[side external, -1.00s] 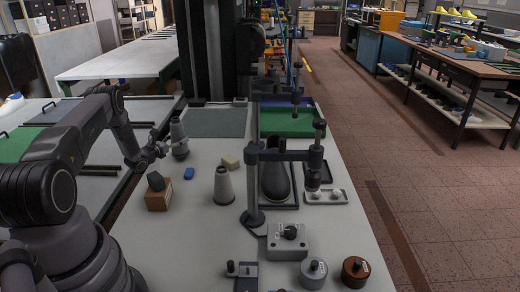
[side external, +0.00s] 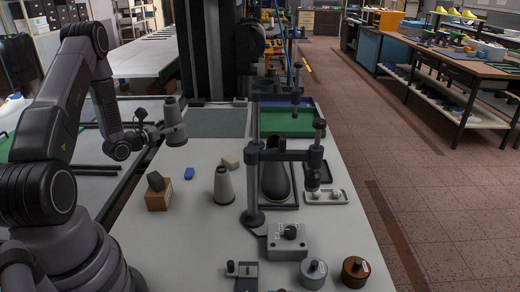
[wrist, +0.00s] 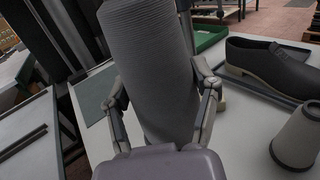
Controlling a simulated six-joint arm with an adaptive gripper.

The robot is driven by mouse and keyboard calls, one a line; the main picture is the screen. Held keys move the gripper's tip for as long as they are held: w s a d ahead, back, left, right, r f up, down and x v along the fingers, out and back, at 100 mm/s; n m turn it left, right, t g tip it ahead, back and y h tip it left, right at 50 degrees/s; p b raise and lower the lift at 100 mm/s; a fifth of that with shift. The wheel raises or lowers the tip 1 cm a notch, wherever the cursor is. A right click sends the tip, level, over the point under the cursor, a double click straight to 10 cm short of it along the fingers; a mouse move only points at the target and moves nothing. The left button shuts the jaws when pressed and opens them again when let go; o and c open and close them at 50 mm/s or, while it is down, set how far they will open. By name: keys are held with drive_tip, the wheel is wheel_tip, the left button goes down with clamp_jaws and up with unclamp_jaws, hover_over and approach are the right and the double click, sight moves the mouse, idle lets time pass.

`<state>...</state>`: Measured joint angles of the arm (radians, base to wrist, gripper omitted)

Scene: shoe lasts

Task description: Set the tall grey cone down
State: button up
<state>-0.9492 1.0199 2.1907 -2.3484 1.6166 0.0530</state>
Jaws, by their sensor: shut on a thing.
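The tall grey cone (side external: 174,122) is held upright in the side view, clear above the table's left edge. My gripper (side external: 163,130) is shut on its side. In the wrist view the cone (wrist: 152,65) fills the middle, with one finger of my gripper (wrist: 160,105) on each side of it. The cone's lower end is hidden behind my gripper in the wrist view. A second, shorter grey cone (side external: 224,186) stands on the table to the right, and it also shows in the wrist view (wrist: 299,138).
The grey mat (side external: 217,123) at the back is bare.

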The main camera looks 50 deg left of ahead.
drive_tip(key=w+d+r+m+h, duration=0.1)
drive_tip(key=d+r, duration=0.3)
drive_tip(key=d, duration=0.6)
drive_tip(key=w+d+r+m+h, duration=0.2)
drive_tip(key=d+r+h, duration=0.2)
drive_tip(key=d, duration=0.6)
drive_tip(key=w+d+r+m+h, duration=0.2)
drive_tip(key=d+r, duration=0.3)
drive_tip(key=d, duration=0.5)
drive_tip(key=shift+w+g+h, duration=0.25)
drive_tip(key=shift+g+h, duration=0.05)
drive_tip(key=shift+h, duration=0.2)
drive_tip(key=shift+r, duration=0.15)
wheel_tip(320, 180, up, 4)
drive_tip(key=f+m+g+h, duration=0.1)
drive_tip(key=m+g+h, duration=0.9)
drive_tip(key=h, duration=0.1)
hover_over(249, 244)
wheel_tip(249, 244, down, 31)
drive_tip(key=shift+f, duration=0.15)
drive_tip(key=shift+f, duration=0.1)
